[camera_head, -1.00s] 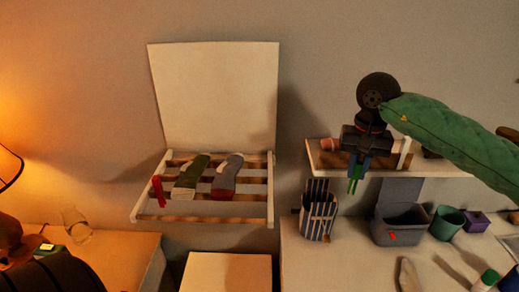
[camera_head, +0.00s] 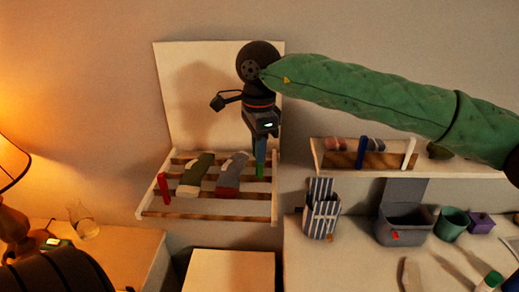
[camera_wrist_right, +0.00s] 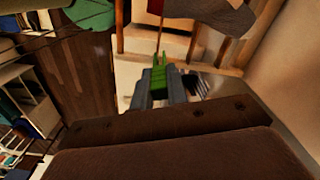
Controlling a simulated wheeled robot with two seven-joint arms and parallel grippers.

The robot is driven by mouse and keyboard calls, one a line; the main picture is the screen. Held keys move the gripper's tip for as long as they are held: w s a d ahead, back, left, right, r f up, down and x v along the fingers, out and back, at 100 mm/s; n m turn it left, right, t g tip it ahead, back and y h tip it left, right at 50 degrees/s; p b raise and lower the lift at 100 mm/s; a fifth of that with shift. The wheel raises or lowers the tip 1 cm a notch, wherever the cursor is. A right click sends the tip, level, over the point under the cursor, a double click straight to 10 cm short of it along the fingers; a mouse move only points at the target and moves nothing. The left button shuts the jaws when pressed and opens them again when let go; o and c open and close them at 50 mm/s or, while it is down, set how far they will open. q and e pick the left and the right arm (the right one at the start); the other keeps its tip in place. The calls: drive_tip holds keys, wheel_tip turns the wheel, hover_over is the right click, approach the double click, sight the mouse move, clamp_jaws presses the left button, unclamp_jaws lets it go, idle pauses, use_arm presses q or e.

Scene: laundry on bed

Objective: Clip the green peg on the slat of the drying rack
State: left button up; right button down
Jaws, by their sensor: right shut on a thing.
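The drying rack (camera_head: 206,217) is fixed to the wall with wooden slats between white side rails. A red peg (camera_head: 164,188) stands at its left side, and two socks, one olive and grey (camera_head: 196,175) and one grey and red (camera_head: 229,175), lie over the slats. My right gripper (camera_head: 260,168) is at the rack's right part, pointing down, shut on the green peg (camera_head: 260,172). In the right wrist view the green peg (camera_wrist_right: 159,80) sits between the fingers, prongs pointing away. Whether it touches a slat I cannot tell. My left gripper is not in view.
A wall shelf (camera_head: 350,172) with a blue peg (camera_head: 361,152) and a white peg (camera_head: 408,153) is to the right. Below it stand a striped holder (camera_head: 322,215), a grey bin (camera_head: 402,228) and a green cup (camera_head: 452,224). A lamp (camera_head: 12,175) is at left.

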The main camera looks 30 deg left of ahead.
drive_tip(key=m, duration=0.4)
drive_tip(key=shift+d, duration=0.15)
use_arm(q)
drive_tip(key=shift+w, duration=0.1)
use_arm(e)
drive_tip(key=shift+f+b, duration=0.15)
drive_tip(key=shift+b, duration=0.15)
drive_tip(key=shift+s+f+b, duration=0.1)
drive_tip(key=shift+b, duration=0.5)
drive_tip(key=shift+f+b, duration=0.85)
drive_tip(key=shift+b, duration=0.1)
drive_tip(key=shift+f+b, duration=0.8)
drive_tip(key=shift+b, duration=0.15)
drive_tip(key=shift+f, duration=0.15)
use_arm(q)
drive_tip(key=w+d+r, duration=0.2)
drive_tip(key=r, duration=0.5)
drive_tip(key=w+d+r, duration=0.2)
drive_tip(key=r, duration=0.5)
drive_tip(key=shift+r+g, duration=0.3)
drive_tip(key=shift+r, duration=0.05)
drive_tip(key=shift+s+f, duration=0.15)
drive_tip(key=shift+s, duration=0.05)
